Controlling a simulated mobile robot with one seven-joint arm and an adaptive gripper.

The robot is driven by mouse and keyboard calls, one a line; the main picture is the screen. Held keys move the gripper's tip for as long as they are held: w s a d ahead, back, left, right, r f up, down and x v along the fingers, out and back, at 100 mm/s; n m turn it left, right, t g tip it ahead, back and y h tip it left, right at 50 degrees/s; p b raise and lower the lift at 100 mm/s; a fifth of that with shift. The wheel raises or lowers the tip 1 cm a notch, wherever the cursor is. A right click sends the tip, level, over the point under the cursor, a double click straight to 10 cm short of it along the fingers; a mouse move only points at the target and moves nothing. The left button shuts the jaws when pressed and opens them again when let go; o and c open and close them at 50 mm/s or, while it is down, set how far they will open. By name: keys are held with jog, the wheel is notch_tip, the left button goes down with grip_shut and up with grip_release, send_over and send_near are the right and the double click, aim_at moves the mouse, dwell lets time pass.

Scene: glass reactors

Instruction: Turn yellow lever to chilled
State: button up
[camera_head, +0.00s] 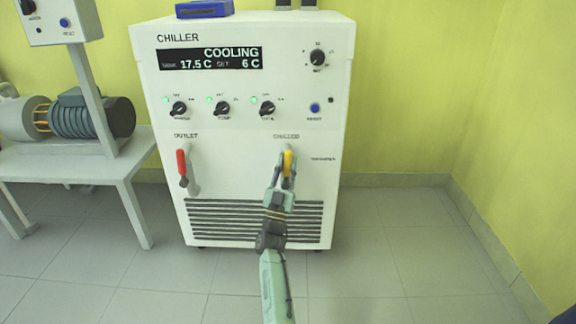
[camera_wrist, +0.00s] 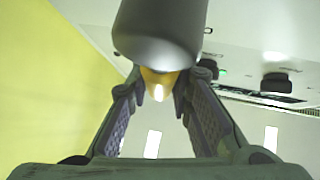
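The yellow lever (camera_head: 288,163) is on the chiller's front, under the label CHILLED. It hangs roughly upright, close against a pale spout. My gripper (camera_head: 281,180) reaches up to it from below, with its fingertips at the lever's lower part. In the wrist view the yellow lever (camera_wrist: 160,84) shows between the tips of my gripper (camera_wrist: 168,92), one finger on each side. Whether both pads touch it cannot be made out. A dark grey rounded part hides the upper part of the lever there.
A red lever (camera_head: 182,163) hangs under OUTLET, left of the yellow one. The chiller (camera_head: 240,135) has black knobs and a display reading COOLING, 17.5 C, set 6 C. A bench (camera_head: 85,160) with a motor stands at the left. Floor to the right is clear.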

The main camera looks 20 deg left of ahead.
jog(key=o, duration=0.5)
jog(key=shift+a, duration=0.1)
notch_tip(320, 180, up, 10)
dwell(0.4)
